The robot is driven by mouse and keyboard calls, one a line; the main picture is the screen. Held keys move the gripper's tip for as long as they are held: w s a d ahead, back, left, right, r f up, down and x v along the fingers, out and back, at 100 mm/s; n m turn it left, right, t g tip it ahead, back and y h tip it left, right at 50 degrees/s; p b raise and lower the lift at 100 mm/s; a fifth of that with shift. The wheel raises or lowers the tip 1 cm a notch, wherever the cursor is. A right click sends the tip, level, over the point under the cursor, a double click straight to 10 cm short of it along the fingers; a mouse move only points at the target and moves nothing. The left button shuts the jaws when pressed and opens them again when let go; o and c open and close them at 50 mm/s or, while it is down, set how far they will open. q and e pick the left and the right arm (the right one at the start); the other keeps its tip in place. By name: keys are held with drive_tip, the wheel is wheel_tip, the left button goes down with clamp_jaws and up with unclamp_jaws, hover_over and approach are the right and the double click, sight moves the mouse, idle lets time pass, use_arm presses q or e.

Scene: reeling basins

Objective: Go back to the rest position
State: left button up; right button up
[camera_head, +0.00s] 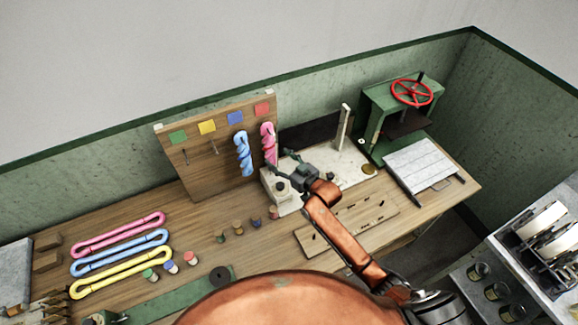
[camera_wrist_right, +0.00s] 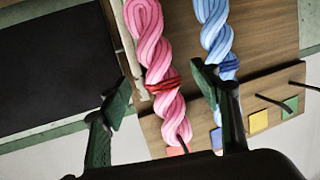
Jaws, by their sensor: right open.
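My right gripper (camera_head: 280,165) is open at the lower right of a twisted pink skein (camera_head: 268,144) hanging on the pegboard. In the right wrist view its fingers (camera_wrist_right: 160,92) stand apart, with the pink skein (camera_wrist_right: 155,60) showing between them. I cannot tell whether a finger touches it. A twisted blue skein (camera_head: 243,154) hangs beside it on the left; in the wrist view (camera_wrist_right: 215,30) it is partly behind one finger. My left gripper is not in view.
The pegboard (camera_head: 205,165) carries coloured cards and bare pegs. Pink, blue and yellow loops (camera_head: 120,284) lie on the bench at left, near several small spools. A green press (camera_head: 400,110) with a red wheel stands at right. A wooden board (camera_head: 345,225) lies below my arm.

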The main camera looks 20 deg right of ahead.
drive_tip(key=v, duration=1)
